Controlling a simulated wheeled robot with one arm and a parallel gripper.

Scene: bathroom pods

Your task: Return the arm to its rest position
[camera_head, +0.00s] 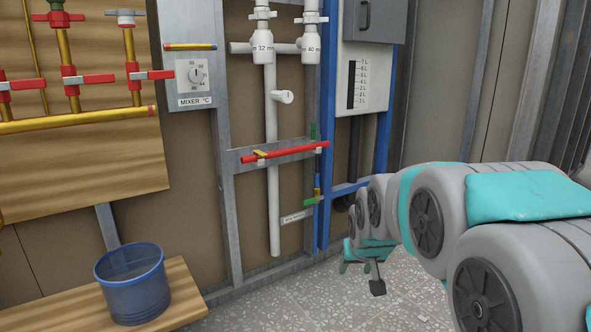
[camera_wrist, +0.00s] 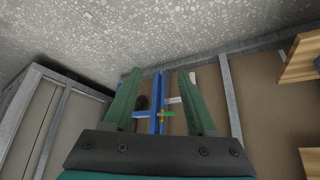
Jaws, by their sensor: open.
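My arm (camera_head: 430,210) reaches from the right side of the head view toward the back wall, low and partly folded behind its own links. My gripper (camera_head: 362,270) is at its far end, above the speckled floor. In the wrist view my gripper (camera_wrist: 159,75) shows two dark green fingers spread apart with nothing between them. Behind the gap, at a distance, are the blue post (camera_wrist: 158,105) and a small green and yellow fitting (camera_wrist: 166,114).
A blue bucket (camera_head: 135,290) stands on a wooden bench (camera_head: 185,292) at lower left. A red-handled bar (camera_head: 285,152), white pipes (camera_head: 272,180) and a blue frame (camera_head: 325,120) line the wall. Valves (camera_head: 70,75) sit on a wooden panel. Open floor (camera_head: 300,300) lies left of my arm.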

